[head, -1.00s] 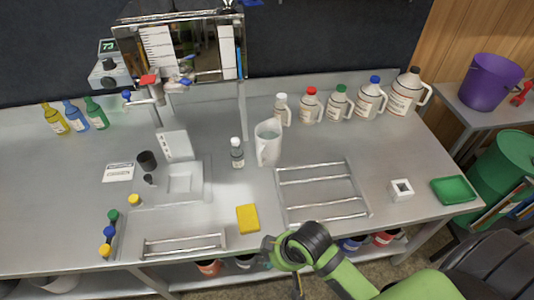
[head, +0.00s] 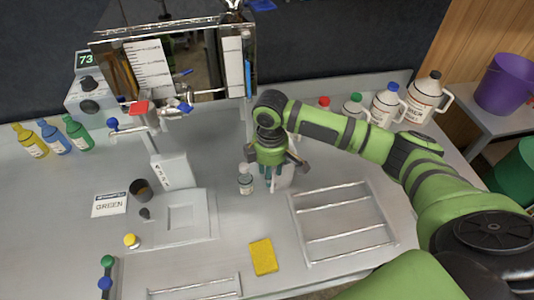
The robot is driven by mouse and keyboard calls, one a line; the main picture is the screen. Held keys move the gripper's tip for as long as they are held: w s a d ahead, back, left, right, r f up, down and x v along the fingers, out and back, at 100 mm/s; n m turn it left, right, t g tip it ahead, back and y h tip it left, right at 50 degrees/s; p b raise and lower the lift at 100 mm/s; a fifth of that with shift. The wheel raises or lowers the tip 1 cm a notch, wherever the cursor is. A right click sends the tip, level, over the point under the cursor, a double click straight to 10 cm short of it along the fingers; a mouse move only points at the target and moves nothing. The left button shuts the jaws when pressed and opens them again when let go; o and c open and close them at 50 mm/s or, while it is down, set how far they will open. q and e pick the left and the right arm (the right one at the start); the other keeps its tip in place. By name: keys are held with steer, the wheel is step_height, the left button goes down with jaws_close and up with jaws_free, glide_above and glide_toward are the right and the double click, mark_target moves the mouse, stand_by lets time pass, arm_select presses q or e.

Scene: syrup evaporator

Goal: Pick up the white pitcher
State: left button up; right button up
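The white pitcher (head: 286,178) stands upright on the metal worktop, just right of a small bottle (head: 246,181) with a pale cap. My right gripper (head: 272,176) points down in front of the pitcher and hides most of it, including its rim. Its dark fingers overlap the pitcher in the picture. I cannot tell whether they touch it, straddle it or are apart from it, nor how wide they are. My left gripper is out of view.
A metal rack (head: 343,228) and a yellow sponge (head: 262,256) lie in front. Capped jugs, including one with a black cap (head: 426,101), stand at the back right, partly behind my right arm. The evaporator pan (head: 170,62) rises behind left.

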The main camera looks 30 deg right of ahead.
mark_target(273, 186)
steer(key=shift+s+d, duration=0.2)
steer(key=shift+s, duration=0.05)
steer(key=f, duration=0.1)
steer(key=f+p, duration=0.1)
steer(key=f, duration=0.3)
steer(key=shift+s+d+f, duration=0.1)
steer(key=shift+s+f, duration=0.1)
steer(key=shift+s, duration=0.05)
steer(key=shift+f, duration=0.3)
jaws_close()
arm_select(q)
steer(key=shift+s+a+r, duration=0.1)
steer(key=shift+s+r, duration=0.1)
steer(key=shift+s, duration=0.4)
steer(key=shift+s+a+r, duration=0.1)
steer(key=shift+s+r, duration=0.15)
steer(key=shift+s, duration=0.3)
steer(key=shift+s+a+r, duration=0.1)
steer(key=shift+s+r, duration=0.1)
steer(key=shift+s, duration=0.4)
arm_select(e)
steer(key=shift+w+r, duration=0.1)
